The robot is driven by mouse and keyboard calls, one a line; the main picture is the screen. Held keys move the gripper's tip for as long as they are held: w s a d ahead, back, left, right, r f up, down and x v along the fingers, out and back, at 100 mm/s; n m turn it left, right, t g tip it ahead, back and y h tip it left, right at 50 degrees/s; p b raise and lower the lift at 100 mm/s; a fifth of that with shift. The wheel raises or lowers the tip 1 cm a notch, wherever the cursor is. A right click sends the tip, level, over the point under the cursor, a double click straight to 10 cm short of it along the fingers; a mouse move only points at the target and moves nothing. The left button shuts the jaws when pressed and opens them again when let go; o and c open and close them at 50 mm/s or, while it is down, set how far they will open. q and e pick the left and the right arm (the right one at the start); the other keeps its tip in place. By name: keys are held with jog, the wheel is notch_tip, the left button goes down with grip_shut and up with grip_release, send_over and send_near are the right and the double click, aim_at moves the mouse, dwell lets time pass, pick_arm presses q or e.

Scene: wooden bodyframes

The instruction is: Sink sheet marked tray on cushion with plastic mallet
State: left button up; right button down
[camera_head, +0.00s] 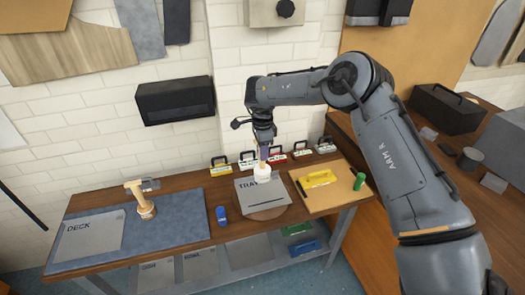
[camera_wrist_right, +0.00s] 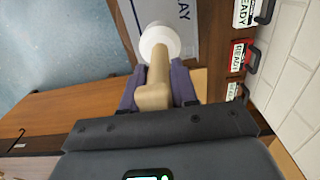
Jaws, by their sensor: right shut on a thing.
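The grey sheet marked TRAY (camera_head: 262,197) lies on a round brown cushion (camera_head: 268,214), whose edge shows at the front; the wrist view shows part of its lettering (camera_wrist_right: 183,12). My right gripper (camera_head: 264,153) is shut on the tan handle (camera_wrist_right: 153,90) of the plastic mallet. The mallet's white head (camera_head: 262,173) points down over the sheet's back part and covers some of its lettering. It also shows in the wrist view (camera_wrist_right: 160,40). I cannot tell whether head and sheet touch. My left gripper is out of view.
A blue mat (camera_head: 180,230) at left bears a sheet marked DECK (camera_head: 92,237) and another hammer (camera_head: 140,192). A blue object (camera_head: 221,215) lies left of the cushion. A tan board (camera_head: 330,200) with a yellow tool (camera_head: 319,178) is at right. Several tagged blocks line the back.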

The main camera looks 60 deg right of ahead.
aim_at(262, 168)
notch_tip(262, 168, down, 10)
jog(key=b, duration=0.6)
jog(key=shift+r, duration=0.1)
jog(key=shift+r+p, duration=0.45)
jog(key=shift+r, duration=0.2)
notch_tip(262, 168, up, 9)
jog(key=p, duration=0.6)
jog(key=shift+f, duration=0.3)
